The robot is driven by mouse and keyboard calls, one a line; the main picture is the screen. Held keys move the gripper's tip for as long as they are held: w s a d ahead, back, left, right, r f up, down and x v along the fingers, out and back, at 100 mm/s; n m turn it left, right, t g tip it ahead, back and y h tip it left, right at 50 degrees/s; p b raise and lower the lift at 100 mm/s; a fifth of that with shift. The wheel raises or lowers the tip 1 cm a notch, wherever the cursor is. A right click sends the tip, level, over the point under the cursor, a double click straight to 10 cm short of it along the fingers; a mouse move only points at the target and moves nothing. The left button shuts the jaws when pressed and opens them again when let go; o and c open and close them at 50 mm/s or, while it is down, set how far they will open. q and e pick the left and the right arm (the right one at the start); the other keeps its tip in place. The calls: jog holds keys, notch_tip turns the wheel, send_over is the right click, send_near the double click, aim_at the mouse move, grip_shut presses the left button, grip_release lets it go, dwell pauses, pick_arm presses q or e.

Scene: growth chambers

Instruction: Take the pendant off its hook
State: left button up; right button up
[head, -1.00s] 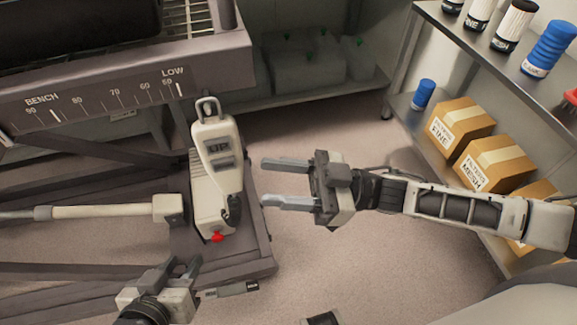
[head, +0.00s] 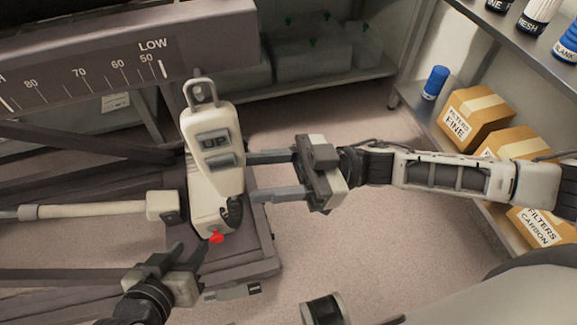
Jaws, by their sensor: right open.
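The pendant (head: 208,172) is a cream control box with an UP button, a lower grey button and a red knob at its bottom end. It hangs upright by a grey loop (head: 201,92) at its top, below the bench's scale rail; the hook itself is hard to make out. My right gripper (head: 251,176) is open, one finger above the other, with its tips at the pendant's right edge; whether they touch it or pass behind it I cannot tell. My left gripper (head: 190,250) looks open and empty, below and left of the pendant.
The scale rail (head: 110,85) of the bench crosses the upper left. A pale rod (head: 90,209) lies left of the pendant. A shelf (head: 470,65) with bottles and filter boxes (head: 475,118) stands at the right. The floor (head: 345,240) between is clear.

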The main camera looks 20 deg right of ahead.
aim_at(227, 170)
jog(key=p+x, duration=0.1)
jog(key=x, duration=0.3)
pick_arm(q)
jog(key=shift+s+a+r+t+p, duration=0.1)
jog(key=shift+a+r+t+p, duration=0.15)
jog(key=shift+r, duration=0.65)
jog(key=shift+a+r+t+p, duration=0.15)
jog(key=shift+a+r+p, duration=0.05)
jog(key=shift+r, duration=0.7)
pick_arm(e)
jog(key=shift+a+r, duration=0.1)
jog(key=shift+a, duration=0.45)
jog(key=c, duration=1)
pick_arm(q)
jog(key=shift+r, duration=0.15)
pick_arm(e)
jog(key=shift+r, duration=0.25)
